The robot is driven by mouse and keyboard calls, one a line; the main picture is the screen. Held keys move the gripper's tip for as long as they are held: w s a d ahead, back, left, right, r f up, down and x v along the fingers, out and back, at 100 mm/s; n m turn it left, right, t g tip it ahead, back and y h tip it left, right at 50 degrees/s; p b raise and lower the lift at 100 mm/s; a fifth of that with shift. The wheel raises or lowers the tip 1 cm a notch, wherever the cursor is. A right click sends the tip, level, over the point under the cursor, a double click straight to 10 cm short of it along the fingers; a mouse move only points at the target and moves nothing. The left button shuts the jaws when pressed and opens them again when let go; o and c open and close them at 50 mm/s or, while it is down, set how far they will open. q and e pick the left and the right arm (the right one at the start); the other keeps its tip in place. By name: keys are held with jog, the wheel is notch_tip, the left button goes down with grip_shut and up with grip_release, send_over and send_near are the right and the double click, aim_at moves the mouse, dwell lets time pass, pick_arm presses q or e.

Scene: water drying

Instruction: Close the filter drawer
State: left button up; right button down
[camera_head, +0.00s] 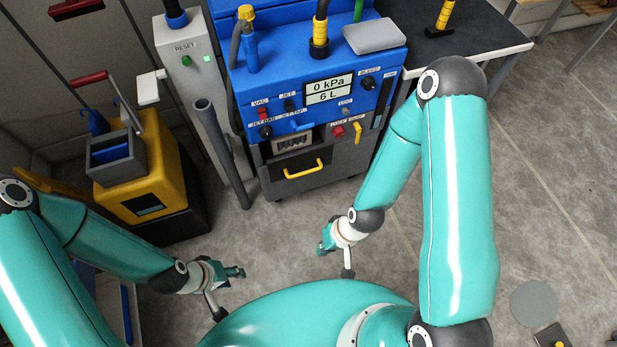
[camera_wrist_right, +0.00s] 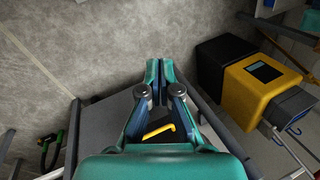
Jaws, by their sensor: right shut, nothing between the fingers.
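The filter drawer (camera_head: 299,184) is low on the front of the blue and grey machine, with a yellow handle (camera_head: 304,169) on its dark front. A pale ribbed piece (camera_head: 292,142) shows above and behind that front, so the drawer appears pulled out. In the right wrist view the yellow handle (camera_wrist_right: 160,131) shows between my gripper's finger links. My right gripper (camera_head: 325,240) is shut and empty, in front of and below the drawer, apart from it; its fingertips (camera_wrist_right: 159,72) are together. My left gripper (camera_head: 238,272) is farther left, away from the drawer; its finger gap is unclear.
A grey hose (camera_head: 221,150) slants down left of the drawer. A yellow box (camera_head: 158,170) with a grey bin (camera_head: 115,158) stands farther left. A dark-topped table (camera_head: 470,32) is at the right. The grey floor before the machine is clear.

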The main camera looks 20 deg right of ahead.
jog(key=w+d+f+m+t+h+b, duration=0.1)
jog(key=w+f+m+t+b, duration=0.2)
jog(key=w+b, duration=0.5)
jog(key=w+d+f+m+t+h+b, duration=0.1)
jog(key=w+d+f+m+t+b, duration=0.1)
jog(key=w+f+m+t+b, duration=0.2)
jog(key=w+d+f+m+t+h+b, duration=0.1)
jog(key=w+f+m+t+b, duration=0.3)
jog(key=w+m+b, duration=0.4)
jog(key=shift+w+d+t+b, duration=0.15)
jog(key=shift+w+t+b, duration=0.25)
jog(key=shift+w+b, duration=2.45)
jog(key=shift+w, duration=0.3)
